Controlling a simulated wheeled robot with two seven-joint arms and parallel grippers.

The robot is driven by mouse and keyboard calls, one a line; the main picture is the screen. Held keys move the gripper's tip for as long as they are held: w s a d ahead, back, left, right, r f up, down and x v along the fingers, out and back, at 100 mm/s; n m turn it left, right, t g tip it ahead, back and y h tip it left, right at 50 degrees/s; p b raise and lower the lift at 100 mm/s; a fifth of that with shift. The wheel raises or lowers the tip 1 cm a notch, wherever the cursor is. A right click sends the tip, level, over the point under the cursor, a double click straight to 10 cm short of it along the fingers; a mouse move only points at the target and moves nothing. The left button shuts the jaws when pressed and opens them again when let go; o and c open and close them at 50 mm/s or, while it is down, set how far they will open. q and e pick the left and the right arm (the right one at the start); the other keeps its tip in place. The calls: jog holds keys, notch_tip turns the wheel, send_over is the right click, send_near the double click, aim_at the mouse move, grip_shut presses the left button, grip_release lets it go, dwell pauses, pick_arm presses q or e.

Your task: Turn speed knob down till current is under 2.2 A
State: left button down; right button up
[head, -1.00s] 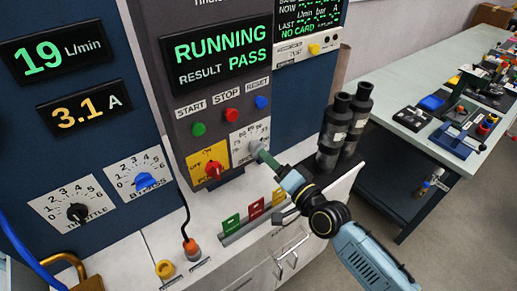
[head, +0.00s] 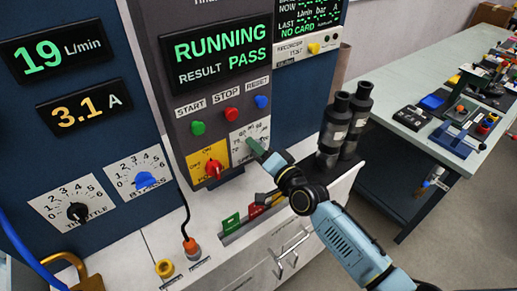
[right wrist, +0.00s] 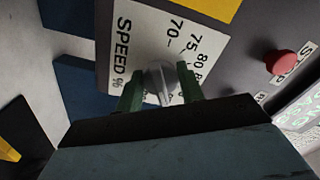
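The grey speed knob (right wrist: 158,78) sits on a white plate marked SPEED % (right wrist: 122,40) in the right wrist view. In the head view the speed plate (head: 238,146) is partly hidden by my right gripper. My right gripper (head: 254,145) reaches the plate from the lower right. Its two green fingers (right wrist: 159,90) stand apart, one on each side of the knob, with no clear grip on it. The current display (head: 84,108) reads 3.1 A. My left gripper is not in view.
The flow display (head: 57,51) reads 19 L/min and the status screen (head: 217,52) says RUNNING, RESULT PASS. The red power knob (head: 213,168) is close left of the speed plate. Start, stop (head: 231,115) and reset buttons are above. Black cylinders (head: 345,125) stand to the right.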

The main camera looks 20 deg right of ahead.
jog(key=c, duration=0.3)
jog(key=shift+n, duration=0.3)
jog(key=shift+n+p, duration=0.9)
jog(key=shift+n, duration=1.6)
jog(key=o, duration=1)
